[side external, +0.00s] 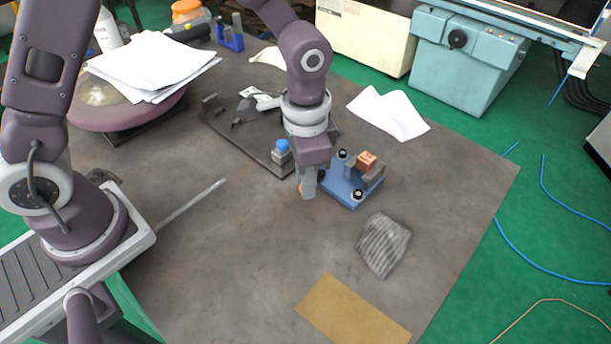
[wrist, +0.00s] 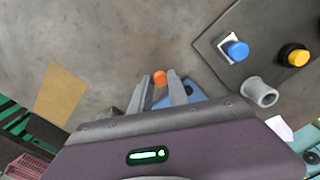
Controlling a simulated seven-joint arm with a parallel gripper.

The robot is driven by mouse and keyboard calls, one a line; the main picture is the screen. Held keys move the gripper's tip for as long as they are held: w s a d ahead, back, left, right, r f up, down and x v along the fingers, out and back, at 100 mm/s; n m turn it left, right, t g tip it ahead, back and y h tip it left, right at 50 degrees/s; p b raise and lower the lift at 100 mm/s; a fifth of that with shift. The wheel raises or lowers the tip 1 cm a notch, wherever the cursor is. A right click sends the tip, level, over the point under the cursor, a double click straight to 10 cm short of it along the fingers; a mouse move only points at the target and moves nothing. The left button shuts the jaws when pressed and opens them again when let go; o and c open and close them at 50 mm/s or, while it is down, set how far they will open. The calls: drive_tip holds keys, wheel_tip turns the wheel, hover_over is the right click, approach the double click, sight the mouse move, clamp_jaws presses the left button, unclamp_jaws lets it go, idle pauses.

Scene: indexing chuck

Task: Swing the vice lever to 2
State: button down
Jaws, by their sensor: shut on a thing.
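The vice (side external: 352,186) is a blue base with grey jaws at the right of my gripper in the side view. A copper-coloured block (side external: 367,160) sits at its jaws, and round black-and-white marks stand on the base; I cannot read any numbers. Part of the blue base (wrist: 183,95) shows behind the fingers in the wrist view. My gripper (side external: 307,190) points down at the left edge of the base. Its fingers (wrist: 160,90) are shut on an orange knob (wrist: 159,77), seemingly the lever's end. The lever's arm is mostly hidden.
A dark plate (side external: 215,118) with a blue button (side external: 281,147) lies behind my gripper. A ribbed grey block (side external: 383,245) and a tan sheet (side external: 353,312) lie in front of the vice. White papers (side external: 390,113) lie behind it. The front-left table is mostly clear.

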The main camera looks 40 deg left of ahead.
drive_tip(key=shift+d, duration=0.1)
drive_tip(key=d+n, duration=0.1)
drive_tip(key=n, duration=0.2)
drive_tip(key=shift+w+d+n, duration=0.35)
drive_tip(key=shift+w+n, duration=0.05)
drive_tip(key=n, duration=0.1)
drive_tip(key=w+d+n, duration=0.1)
drive_tip(key=n, duration=0.1)
drive_tip(key=shift+w+d+n, duration=0.15)
drive_tip(key=shift+d+n, duration=0.1)
drive_tip(key=shift+n, duration=0.05)
drive_tip(key=n, duration=0.1)
drive_tip(key=w+d+n, duration=0.1)
drive_tip(key=n, duration=0.1)
drive_tip(key=shift+w+n, duration=0.3)
drive_tip(key=shift+w+d+n, duration=0.1)
drive_tip(key=shift+w+n, duration=0.4)
drive_tip(key=shift+n, duration=0.5)
drive_tip(key=shift+w+d+n, duration=0.1)
drive_tip(key=shift+w+n, duration=0.4)
drive_tip(key=shift+n, duration=0.5)
drive_tip(key=c, duration=1.3)
unclamp_jaws()
drive_tip(key=shift+o, duration=0.2)
